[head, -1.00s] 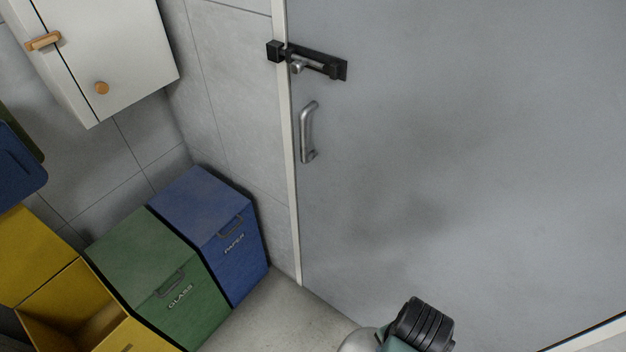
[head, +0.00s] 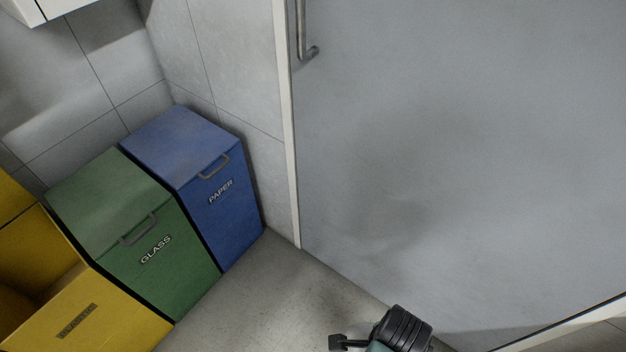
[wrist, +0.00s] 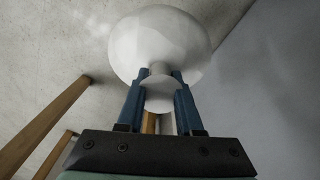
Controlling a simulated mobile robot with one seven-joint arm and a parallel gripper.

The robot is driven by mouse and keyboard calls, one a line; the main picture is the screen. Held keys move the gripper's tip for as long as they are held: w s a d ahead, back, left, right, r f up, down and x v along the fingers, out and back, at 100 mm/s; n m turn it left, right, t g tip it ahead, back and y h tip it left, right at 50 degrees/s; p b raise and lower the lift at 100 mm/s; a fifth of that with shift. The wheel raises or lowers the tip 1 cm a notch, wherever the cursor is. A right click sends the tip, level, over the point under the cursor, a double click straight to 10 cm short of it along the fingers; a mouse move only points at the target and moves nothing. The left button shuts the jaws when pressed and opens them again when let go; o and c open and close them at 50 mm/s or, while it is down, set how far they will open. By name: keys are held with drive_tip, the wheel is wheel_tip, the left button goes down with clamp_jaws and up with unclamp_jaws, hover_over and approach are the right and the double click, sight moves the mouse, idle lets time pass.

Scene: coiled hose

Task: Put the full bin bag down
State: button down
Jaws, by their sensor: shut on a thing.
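The full bin bag (wrist: 158,38) shows in the wrist view as a rounded, pale grey-white bulge beyond my fingertips, with a narrow neck and a smaller pale part between the fingers. My gripper (wrist: 160,78) has two blue fingers, one on each side of the neck, and is shut on it. From these frames I cannot tell whether the bag touches the floor.
An open yellow bin (head: 95,318), a green glass bin (head: 150,235) and a blue paper bin (head: 205,180) stand along the left wall. A grey door (head: 450,150) fills the right. Bare floor (head: 285,295) lies between. Wooden bars (wrist: 45,125) show left in the wrist view.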

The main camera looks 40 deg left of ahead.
drive_tip(key=f+m+b, duration=0.1)
drive_tip(key=f+b, duration=0.4)
drive_tip(key=f, duration=0.1)
drive_tip(key=s+f+m+b, duration=0.1)
drive_tip(key=f+m+b, duration=0.1)
drive_tip(key=f+b, duration=0.3)
drive_tip(key=s+f+m+b, duration=0.1)
drive_tip(key=f+m+b, duration=0.1)
drive_tip(key=f+b, duration=0.3)
drive_tip(key=shift+s+d+f+b, duration=0.1)
drive_tip(key=shift+d+f+b, duration=0.1)
drive_tip(key=shift+f, duration=0.9)
drive_tip(key=shift+s+d+f+b, duration=0.1)
drive_tip(key=shift+f+b, duration=0.05)
drive_tip(key=shift+f, duration=0.9)
wheel_tip(320, 180, down, 10)
drive_tip(key=b, duration=0.6)
drive_tip(key=shift+b, duration=0.3)
drive_tip(key=shift+f, duration=0.1)
drive_tip(key=c, duration=0.6)
unclamp_jaws()
drive_tip(key=shift+o, duration=0.2)
